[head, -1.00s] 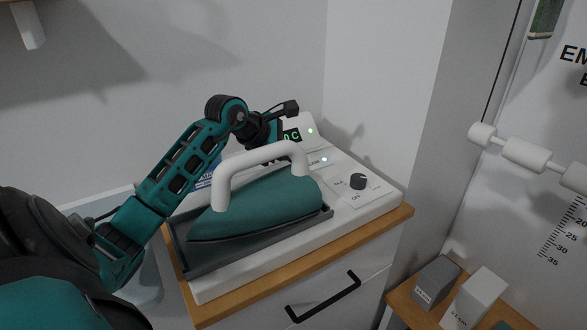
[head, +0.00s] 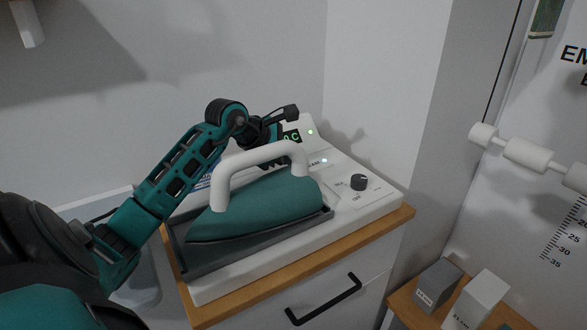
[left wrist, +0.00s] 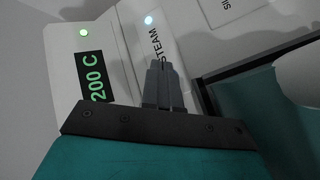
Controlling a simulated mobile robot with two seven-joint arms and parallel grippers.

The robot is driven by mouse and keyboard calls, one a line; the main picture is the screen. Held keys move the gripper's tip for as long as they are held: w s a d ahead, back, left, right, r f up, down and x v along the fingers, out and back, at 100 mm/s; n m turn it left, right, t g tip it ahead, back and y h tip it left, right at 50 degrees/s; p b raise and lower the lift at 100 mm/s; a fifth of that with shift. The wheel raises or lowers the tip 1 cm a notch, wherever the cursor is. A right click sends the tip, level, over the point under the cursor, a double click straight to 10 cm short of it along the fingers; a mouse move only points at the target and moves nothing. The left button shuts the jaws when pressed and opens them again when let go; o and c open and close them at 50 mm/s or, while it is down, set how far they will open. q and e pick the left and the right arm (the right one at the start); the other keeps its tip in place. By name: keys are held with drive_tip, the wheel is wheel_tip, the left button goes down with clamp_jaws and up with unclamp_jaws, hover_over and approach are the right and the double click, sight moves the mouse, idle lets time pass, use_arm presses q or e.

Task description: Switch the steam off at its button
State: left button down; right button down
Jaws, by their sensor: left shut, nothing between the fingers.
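The steam station (head: 365,203) is a white base on a wooden-topped cabinet. A small white-blue steam light (head: 324,160) glows beside the STEAM label; in the left wrist view the light (left wrist: 148,20) is also lit. My left gripper (left wrist: 161,66) is shut and empty, its fingertips over the panel beside the STEAM lettering. The fingers hide the panel under them, and I see no button surface; I cannot tell whether they touch it. In the head view the iron's white handle hides the fingertips. My right gripper is not in view.
A teal iron (head: 265,207) with a tall white handle rests in a grey tray, close in front of my left gripper. A green-lit display (left wrist: 97,78) reads 200 C. A black dial (head: 359,182) sits at the right. Boxes (head: 475,300) stand on a lower shelf.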

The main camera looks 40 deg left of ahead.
use_arm(q)
drive_tip(key=shift+f, duration=0.25)
drive_tip(key=shift+r, duration=0.1)
drive_tip(key=shift+r+p, duration=0.3)
drive_tip(key=shift+r, duration=0.55)
wheel_tip(320, 180, up, 6)
drive_tip(key=p, duration=0.3)
drive_tip(key=shift+p, duration=0.3)
idle(0.4)
